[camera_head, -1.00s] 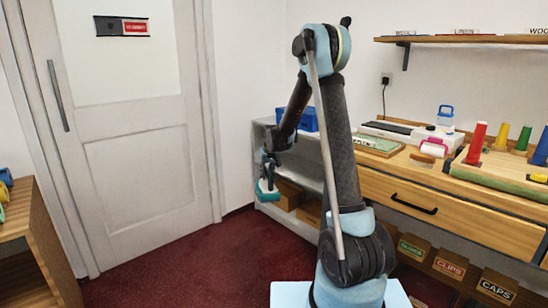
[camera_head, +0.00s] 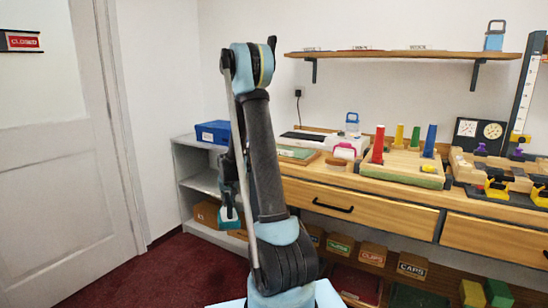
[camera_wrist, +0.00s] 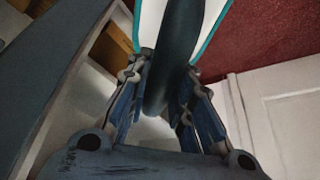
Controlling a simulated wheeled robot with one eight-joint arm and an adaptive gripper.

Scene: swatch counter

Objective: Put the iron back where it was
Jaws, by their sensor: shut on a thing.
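The iron has a dark handle and a white body with a teal edge (camera_wrist: 222,22) in the wrist view. My gripper (camera_wrist: 163,88) is shut on its dark handle (camera_wrist: 177,45), one finger on each side. In the head view the iron (camera_head: 229,223) hangs low at my gripper, in front of the grey shelf unit and clear of the floor. My arm hides part of it. The counter (camera_head: 400,202) is to the right, with a pale board with a dark strip (camera_head: 302,137) and a green-topped board (camera_head: 296,154) at its left end.
A blue box (camera_head: 213,132) stands on the grey shelf unit (camera_head: 190,172). Coloured spools (camera_head: 378,145), a pink-and-white item (camera_head: 344,152) and a yellow-and-black tool (camera_head: 496,186) crowd the counter. A wall shelf (camera_head: 400,54) hangs above. Red carpet (camera_head: 150,275) is open at left.

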